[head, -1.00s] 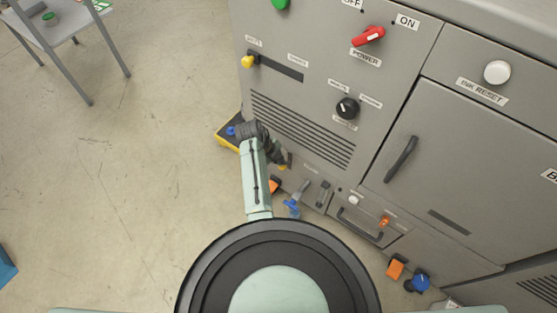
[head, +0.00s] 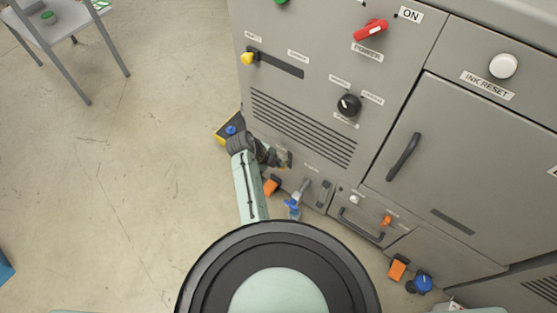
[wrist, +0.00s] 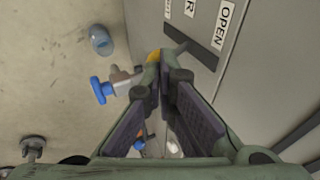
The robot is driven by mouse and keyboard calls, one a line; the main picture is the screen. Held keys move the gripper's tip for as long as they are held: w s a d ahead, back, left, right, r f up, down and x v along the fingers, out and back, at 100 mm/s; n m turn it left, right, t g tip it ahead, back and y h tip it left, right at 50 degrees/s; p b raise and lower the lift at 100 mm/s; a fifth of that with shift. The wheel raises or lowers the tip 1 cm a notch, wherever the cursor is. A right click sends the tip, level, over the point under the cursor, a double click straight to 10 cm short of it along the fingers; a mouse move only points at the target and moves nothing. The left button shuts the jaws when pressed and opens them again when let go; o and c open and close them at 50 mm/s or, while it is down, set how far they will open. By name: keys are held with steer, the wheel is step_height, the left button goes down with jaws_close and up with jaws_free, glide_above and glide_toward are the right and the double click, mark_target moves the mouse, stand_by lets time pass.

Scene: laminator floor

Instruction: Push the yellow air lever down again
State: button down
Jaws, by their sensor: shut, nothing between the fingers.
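The yellow air lever (head: 284,167) is low on the grey cabinet front, mostly hidden by my gripper in the head view. In the wrist view, a small yellow part of the lever (wrist: 153,55) shows just beyond my fingertips, beside a dark slot. An OPEN label is to the right of that slot. My gripper (wrist: 163,80) is shut and empty, with its fingertips close to the lever; I cannot tell whether they touch it. In the head view my gripper (head: 275,159) is against or just in front of the cabinet's lower left part.
A blue-handled valve (head: 293,207) and an orange part (head: 271,186) sit just below the lever. A yellow box with a blue knob (head: 231,130) stands left of the cabinet. A drawer handle (head: 361,224) is to the right.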

step_height(320, 180, down, 6)
steer(key=s+a+b, duration=0.1)
steer(key=s+b, duration=0.1)
steer(key=b, duration=0.4)
steer(key=shift+a, duration=0.15)
steer(key=shift+r+p, duration=0.65)
steer(key=shift+r, duration=0.05)
